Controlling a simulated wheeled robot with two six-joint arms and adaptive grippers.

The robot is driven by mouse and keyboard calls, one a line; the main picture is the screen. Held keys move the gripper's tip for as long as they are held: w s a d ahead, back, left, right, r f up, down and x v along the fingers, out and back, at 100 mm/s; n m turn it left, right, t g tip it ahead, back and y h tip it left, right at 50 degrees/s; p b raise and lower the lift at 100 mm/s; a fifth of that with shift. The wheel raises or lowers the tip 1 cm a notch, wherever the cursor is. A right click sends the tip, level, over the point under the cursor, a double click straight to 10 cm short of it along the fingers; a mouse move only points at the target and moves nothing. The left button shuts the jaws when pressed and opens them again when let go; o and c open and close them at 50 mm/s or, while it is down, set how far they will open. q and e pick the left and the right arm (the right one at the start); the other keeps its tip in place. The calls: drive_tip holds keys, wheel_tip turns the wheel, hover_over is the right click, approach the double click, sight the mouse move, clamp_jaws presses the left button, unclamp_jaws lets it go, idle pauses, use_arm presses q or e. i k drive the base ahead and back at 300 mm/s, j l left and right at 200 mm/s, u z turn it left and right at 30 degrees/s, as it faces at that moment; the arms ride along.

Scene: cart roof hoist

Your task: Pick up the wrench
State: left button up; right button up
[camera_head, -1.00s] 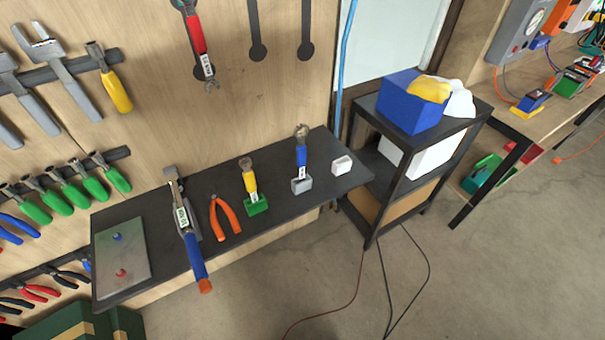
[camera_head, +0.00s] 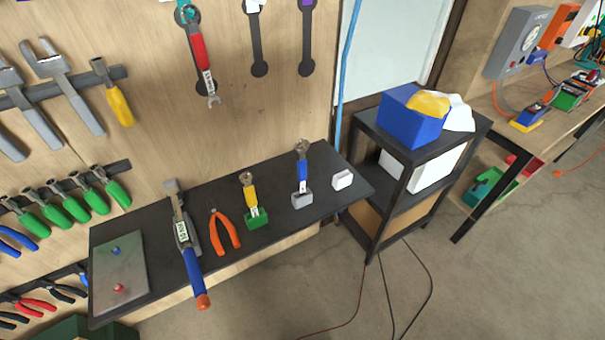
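Several wrench-like tools are in view, and I cannot tell which one the task means. A red-handled wrench (camera_head: 200,57) with a tag hangs on the wooden board. On the dark shelf (camera_head: 270,183), a blue-handled wrench (camera_head: 302,167) stands upright in a grey block and a yellow-handled tool (camera_head: 251,195) stands in a green block. A longer blue-handled tool (camera_head: 193,262) with an orange end and a tag leans over the shelf's front edge. Neither of my grippers is in view.
Orange pliers (camera_head: 225,232), a white block (camera_head: 342,180) and a metal plate (camera_head: 119,270) are on the shelf. A black rack (camera_head: 401,158) with a blue box (camera_head: 409,118) stands to its right. Hand tools hang at left. Open concrete floor lies in front.

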sight(301, 161)
drive_tip(key=l+u, duration=0.15)
drive_tip(key=u, duration=0.2)
drive_tip(key=i+l+u, duration=0.1)
drive_tip(key=u, duration=0.3)
drive_tip(key=l+u, duration=0.45)
drive_tip(key=l, duration=0.45)
drive_tip(key=l+u, duration=0.1)
drive_tip(key=l, duration=0.45)
drive_tip(key=k+l+u, duration=0.15)
drive_tip(key=l, duration=0.35)
drive_tip(key=l+u, duration=0.1)
drive_tip(key=l, duration=0.45)
drive_tip(key=k+l+u, duration=0.1)
drive_tip(key=l, duration=0.45)
